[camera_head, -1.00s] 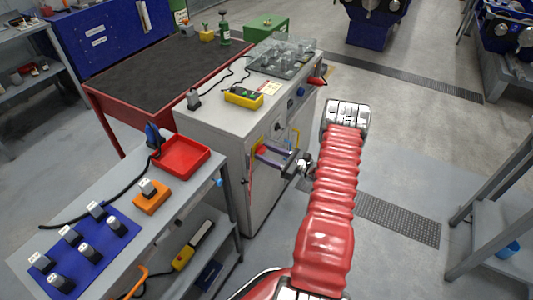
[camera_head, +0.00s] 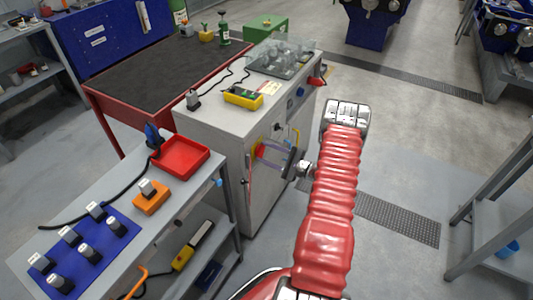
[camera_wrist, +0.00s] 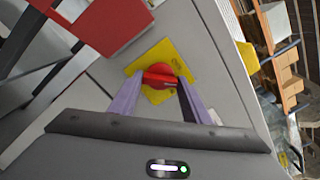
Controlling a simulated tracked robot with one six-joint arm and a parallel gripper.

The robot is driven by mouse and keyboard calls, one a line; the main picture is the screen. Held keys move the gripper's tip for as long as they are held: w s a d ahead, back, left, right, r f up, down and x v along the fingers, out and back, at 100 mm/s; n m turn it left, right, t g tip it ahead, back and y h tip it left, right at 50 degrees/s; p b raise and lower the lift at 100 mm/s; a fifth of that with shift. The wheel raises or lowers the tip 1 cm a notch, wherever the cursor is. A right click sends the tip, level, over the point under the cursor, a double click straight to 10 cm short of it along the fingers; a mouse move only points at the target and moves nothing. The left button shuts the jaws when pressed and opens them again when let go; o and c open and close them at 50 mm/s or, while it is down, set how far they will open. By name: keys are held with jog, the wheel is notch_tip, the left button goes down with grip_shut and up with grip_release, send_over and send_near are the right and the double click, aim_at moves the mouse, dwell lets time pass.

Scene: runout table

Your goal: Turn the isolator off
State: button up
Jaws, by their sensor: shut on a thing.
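The isolator is a red rotary handle (camera_wrist: 158,80) on a yellow plate (camera_wrist: 178,60), set in the grey side panel of the cabinet. In the head view the red and yellow isolator (camera_head: 257,151) is small and partly hidden by my fingers. My gripper (camera_head: 264,153) reaches it from the right. In the wrist view my gripper (camera_wrist: 157,82) has one pale purple finger on each side of the handle, shut on it. The handle lies crosswise between the fingers. Its exact position mark is too small to read.
The grey cabinet (camera_head: 205,125) carries a yellow meter (camera_head: 243,97) and a clear-covered unit on top. A bench with a red tray (camera_head: 181,156) and blue mat (camera_head: 92,238) stands to its left.

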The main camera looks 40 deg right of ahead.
jog(key=shift+s+f+n, duration=0.1)
jog(key=shift+f+n, duration=0.05)
jog(key=shift+n, duration=4.15)
jog(key=shift+a, duration=0.1)
jog(key=o, duration=1)
jog(key=shift+o, duration=0.2)
jog(key=shift+s, duration=0.1)
jog(key=v, duration=1.3)
jog(key=shift+s, duration=0.3)
